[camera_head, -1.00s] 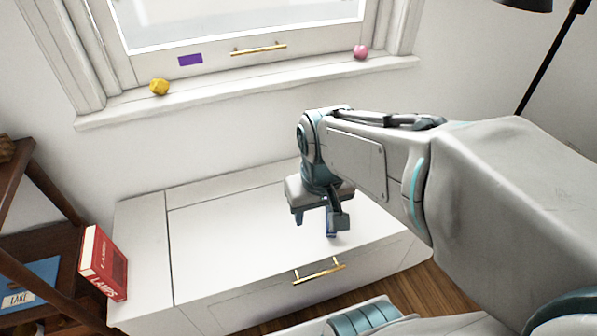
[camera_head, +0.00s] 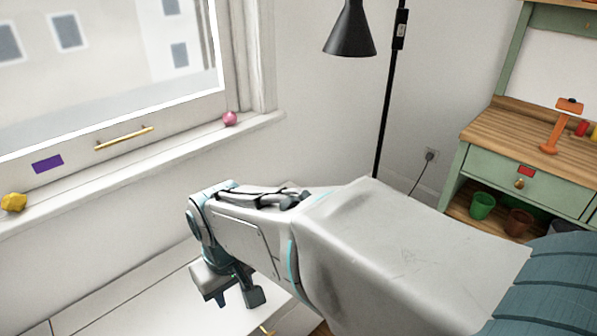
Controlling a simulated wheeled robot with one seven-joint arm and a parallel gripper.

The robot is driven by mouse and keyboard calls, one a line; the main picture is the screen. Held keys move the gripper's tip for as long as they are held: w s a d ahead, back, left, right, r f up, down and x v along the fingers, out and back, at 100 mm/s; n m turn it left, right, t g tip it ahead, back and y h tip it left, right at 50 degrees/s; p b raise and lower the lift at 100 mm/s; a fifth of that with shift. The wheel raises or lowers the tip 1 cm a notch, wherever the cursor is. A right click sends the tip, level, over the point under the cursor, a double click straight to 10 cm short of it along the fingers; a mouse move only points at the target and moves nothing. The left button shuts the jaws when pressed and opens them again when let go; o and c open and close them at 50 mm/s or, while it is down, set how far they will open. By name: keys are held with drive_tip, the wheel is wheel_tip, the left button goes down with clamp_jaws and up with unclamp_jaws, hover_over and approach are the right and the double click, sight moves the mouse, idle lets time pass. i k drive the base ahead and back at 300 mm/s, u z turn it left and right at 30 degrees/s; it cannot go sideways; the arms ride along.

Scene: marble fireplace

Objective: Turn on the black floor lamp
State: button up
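The black floor lamp stands to the right of the window; its cone shade (camera_head: 350,32) hangs at the top of the view. Its thin black pole (camera_head: 386,110) runs down behind my arm, which hides the base. A small box with a light mark, which looks like a switch (camera_head: 401,30), sits on the pole near the top. No glow shows from the shade. My gripper (camera_head: 236,299) points down over the white bench, left of and well apart from the lamp. Its fingers are spread, with nothing seen between them.
The white bench (camera_head: 130,300) runs below the windowsill (camera_head: 150,165), which bears a pink ball (camera_head: 230,118) and a yellow lump (camera_head: 13,202). A green workbench (camera_head: 480,165) stands at the right. A cord runs to a wall outlet (camera_head: 430,155). Bare wall lies behind the lamp.

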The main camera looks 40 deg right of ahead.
sight(401, 28)
drive_tip(key=z, duration=2.25)
drive_tip(key=i, duration=0.2)
drive_tip(key=u, duration=1)
drive_tip(key=k, duration=1.35)
drive_tip(key=u, duration=0.3)
drive_tip(key=i, duration=0.3)
drive_tip(key=z, duration=0.9)
drive_tip(key=i, duration=0.55)
drive_tip(key=z, duration=0.35)
